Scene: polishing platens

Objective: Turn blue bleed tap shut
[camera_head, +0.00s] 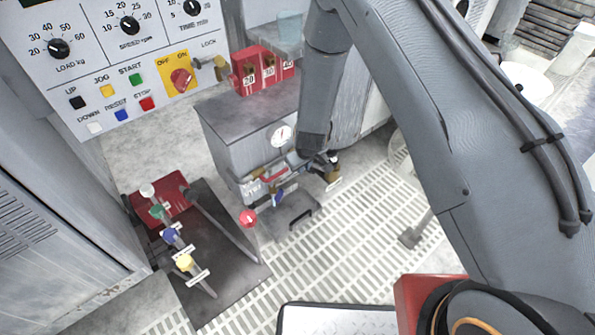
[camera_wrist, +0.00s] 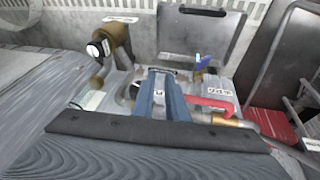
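A small blue tap handle (camera_head: 278,198) shows on the gauge unit low at the front of the grey cabinet. I take it as the bleed tap. In the wrist view the blue handle (camera_wrist: 203,62) stands right of and beyond my gripper (camera_wrist: 160,73), apart from it, with a white mark on it. My gripper points down at the unit; its two blue-grey fingers show a narrow gap with a small white label visible between them. Nothing clearly held shows. In the head view my arm hides most of the gripper. The tap's base is not clear.
A red bent handle (camera_wrist: 210,103) lies right of the fingers; a brass fitting (camera_wrist: 117,38) stands left. A grey tray (camera_head: 287,220) sits in front. A red-knobbed lever (camera_head: 248,217) and a dark plate (camera_head: 225,295) with coloured-knob levers stand to the left. The grating is mostly clear.

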